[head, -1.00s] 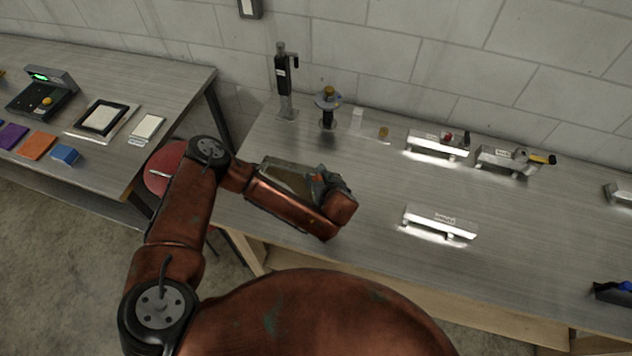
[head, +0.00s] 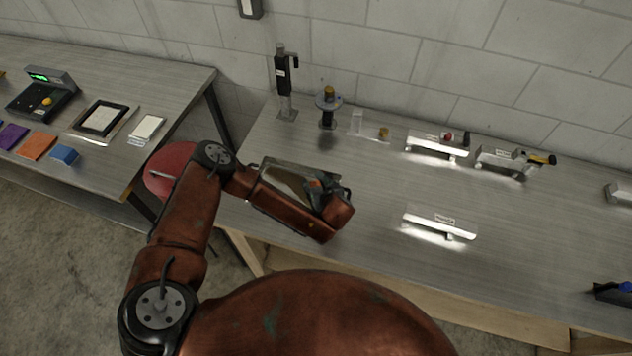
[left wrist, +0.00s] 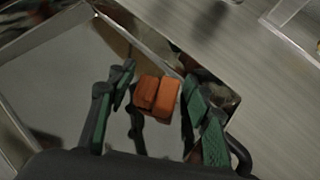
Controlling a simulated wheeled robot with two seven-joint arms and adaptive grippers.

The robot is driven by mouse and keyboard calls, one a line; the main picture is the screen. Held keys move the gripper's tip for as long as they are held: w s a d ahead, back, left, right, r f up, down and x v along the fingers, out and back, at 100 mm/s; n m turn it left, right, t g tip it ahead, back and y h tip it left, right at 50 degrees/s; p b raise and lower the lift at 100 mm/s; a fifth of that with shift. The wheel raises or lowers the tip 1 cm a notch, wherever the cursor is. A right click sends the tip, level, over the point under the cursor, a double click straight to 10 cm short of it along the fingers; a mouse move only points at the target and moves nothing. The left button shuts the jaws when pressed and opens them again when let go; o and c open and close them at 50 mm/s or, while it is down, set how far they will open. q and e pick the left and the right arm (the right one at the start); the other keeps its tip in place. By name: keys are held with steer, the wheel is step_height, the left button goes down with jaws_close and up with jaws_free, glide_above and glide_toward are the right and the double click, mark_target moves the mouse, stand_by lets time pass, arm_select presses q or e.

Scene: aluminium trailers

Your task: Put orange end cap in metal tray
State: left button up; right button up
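The orange end cap (left wrist: 155,97) shows between the fingers of my left gripper (left wrist: 160,90) in the left wrist view, with narrow gaps on both sides. The fingers look open around it. The cap appears to be inside the metal tray (left wrist: 55,85), near its right wall; whether it rests flat on the bottom is hard to tell. In the head view, the tray (head: 283,172) lies on the bench behind my left forearm, which hides part of it. The cap (head: 315,184) is a small orange patch by my left gripper (head: 328,188). My right gripper is out of view.
A black upright device (head: 284,80) and a round-topped stand (head: 328,105) stand at the back left of the bench. Bright metal holders (head: 438,147) stand at the back, another (head: 440,227) nearer the front. Bare bench lies right of my gripper.

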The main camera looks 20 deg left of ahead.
arm_select(q)
steer(key=shift+o, duration=0.5)
steer(key=v, duration=1.2)
steer(key=shift+p, duration=0.45)
